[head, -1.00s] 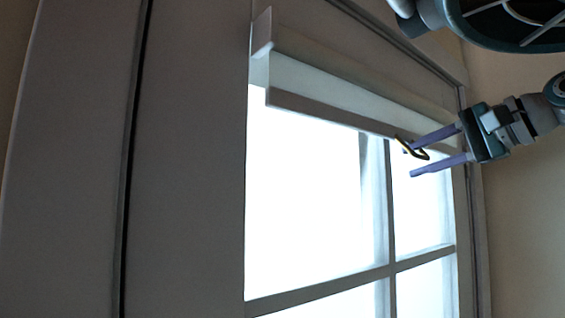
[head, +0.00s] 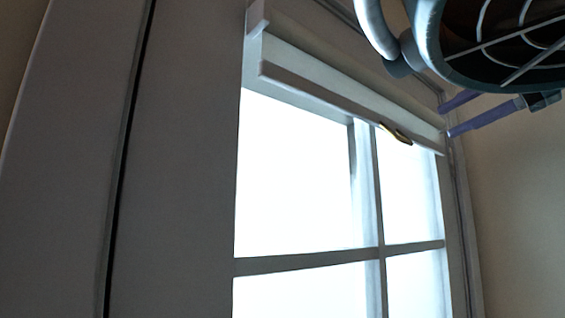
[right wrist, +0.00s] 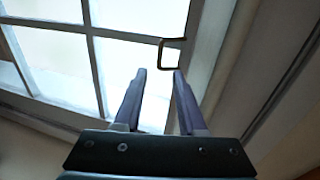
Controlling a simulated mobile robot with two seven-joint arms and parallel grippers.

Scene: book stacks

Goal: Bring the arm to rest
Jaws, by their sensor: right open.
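My right gripper (head: 447,118) is at the upper right of the head view, near the right end of the window blind (head: 330,88). Its two purple fingers are apart with nothing between them, and part of my own arm hides its base. In the right wrist view the open fingers (right wrist: 158,75) point toward the window. A small brass handle (head: 396,133) sits on the blind's bottom rail, left of the fingertips and apart from them. The handle also shows in the right wrist view (right wrist: 161,54), just beyond the fingertips. My left gripper is not in view.
The bright window (head: 300,180) with its crossing bars fills the middle of the head view. A wide grey frame panel (head: 180,170) stands to its left. A bare beige wall (head: 515,220) lies to the right, with free room in front of it.

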